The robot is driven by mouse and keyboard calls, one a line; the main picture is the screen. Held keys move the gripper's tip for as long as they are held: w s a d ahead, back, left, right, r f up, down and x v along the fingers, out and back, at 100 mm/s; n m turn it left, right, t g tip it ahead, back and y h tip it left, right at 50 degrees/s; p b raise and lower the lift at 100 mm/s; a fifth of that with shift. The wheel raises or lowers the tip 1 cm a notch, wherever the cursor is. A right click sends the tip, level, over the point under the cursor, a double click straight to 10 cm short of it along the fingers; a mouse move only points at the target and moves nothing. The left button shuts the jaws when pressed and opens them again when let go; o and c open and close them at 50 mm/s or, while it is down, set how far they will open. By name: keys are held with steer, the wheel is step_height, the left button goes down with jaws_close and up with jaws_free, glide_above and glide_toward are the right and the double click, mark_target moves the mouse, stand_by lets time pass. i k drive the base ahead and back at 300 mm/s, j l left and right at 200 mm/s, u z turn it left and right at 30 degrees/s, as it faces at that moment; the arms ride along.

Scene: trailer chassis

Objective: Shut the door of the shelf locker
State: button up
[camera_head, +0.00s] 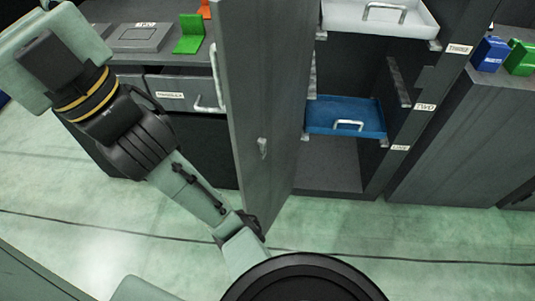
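The shelf locker (331,176) stands open in the middle right, with its inside showing. Its tall dark grey door (270,75) is swung out towards me, left of the opening. A small light handle (262,147) is on the door's visible face.
A white tray (345,16) and a blue tray (322,116) sit inside the locker. A drawer cabinet (180,90) with a green holder (190,34) on top stands left. A grey cabinet (455,140) with blue and green bins stands right.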

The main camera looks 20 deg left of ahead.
mark_target(262, 52)
steer(key=j+z, duration=0.2)
steer(key=j, duration=0.4)
steer(key=k+j+z, duration=0.1)
steer(key=j+z, duration=0.15)
steer(key=j, duration=0.35)
steer(key=j+z, duration=0.45)
steer(key=j, duration=0.75)
steer(key=k+j+z, duration=0.1)
steer(key=j, duration=0.15)
steer(key=k+j+z, duration=0.3)
steer(key=k+j, duration=0.15)
steer(key=k, duration=0.2)
